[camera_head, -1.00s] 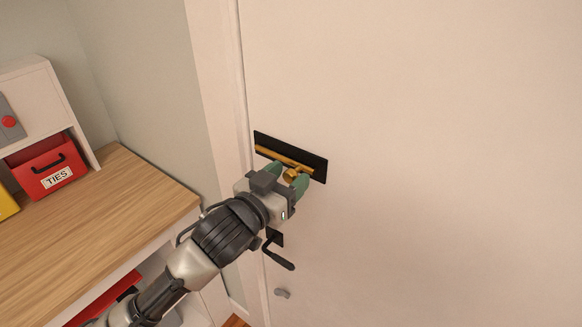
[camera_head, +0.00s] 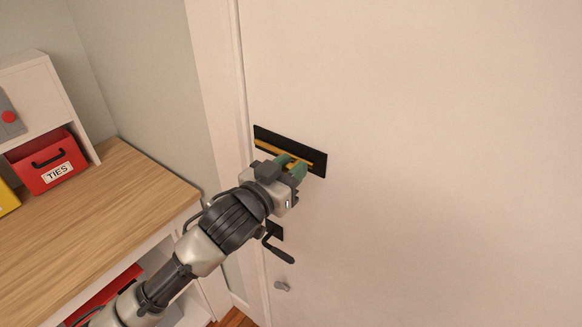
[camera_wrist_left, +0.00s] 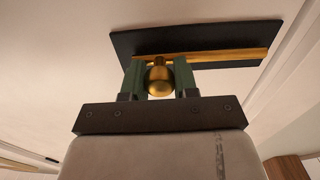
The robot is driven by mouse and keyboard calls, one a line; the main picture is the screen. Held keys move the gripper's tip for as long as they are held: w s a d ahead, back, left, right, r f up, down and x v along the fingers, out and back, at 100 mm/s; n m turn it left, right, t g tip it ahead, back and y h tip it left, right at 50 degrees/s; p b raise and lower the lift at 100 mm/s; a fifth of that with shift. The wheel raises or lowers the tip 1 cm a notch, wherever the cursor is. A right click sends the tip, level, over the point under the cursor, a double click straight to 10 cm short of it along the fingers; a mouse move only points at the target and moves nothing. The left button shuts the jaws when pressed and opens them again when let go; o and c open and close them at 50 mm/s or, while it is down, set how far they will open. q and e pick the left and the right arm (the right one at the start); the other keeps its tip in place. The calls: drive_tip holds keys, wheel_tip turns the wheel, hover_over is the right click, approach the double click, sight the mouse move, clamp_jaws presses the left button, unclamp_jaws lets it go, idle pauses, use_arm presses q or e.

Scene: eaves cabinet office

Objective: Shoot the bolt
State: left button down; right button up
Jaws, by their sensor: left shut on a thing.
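A brass bolt (camera_head: 271,147) lies along a black backing plate (camera_head: 313,158) on the white door, near the door's left edge. My left gripper (camera_head: 291,166) is at the plate, with its green fingers shut on the bolt's knob. In the left wrist view the round brass knob (camera_wrist_left: 160,80) sits between the two fingers (camera_wrist_left: 159,78), and the bolt's bar (camera_wrist_left: 225,55) runs to the right across the plate (camera_wrist_left: 190,35). In the head view the fingers hide the knob. My right gripper is in neither view.
A black lever handle (camera_head: 278,247) is on the door below my left gripper. The white door frame (camera_head: 218,85) runs along the door's left edge. A wooden-topped cabinet (camera_head: 110,195) with a red box labelled TIES (camera_head: 50,165) stands to the left.

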sight(278, 152)
use_arm(q)
drive_tip(key=w+a, duration=0.1)
drive_tip(key=a, duration=0.1)
drive_tip(key=w+a, duration=0.2)
drive_tip(key=shift+p, duration=0.3)
drive_tip(key=shift+s+d+r, duration=0.1)
drive_tip(key=shift+s, duration=0.05)
drive_tip(key=c, duration=1.1)
unclamp_jaws()
drive_tip(key=shift+o, duration=1.2)
drive_tip(key=shift+a, duration=0.2)
drive_tip(key=shift+d, duration=0.1)
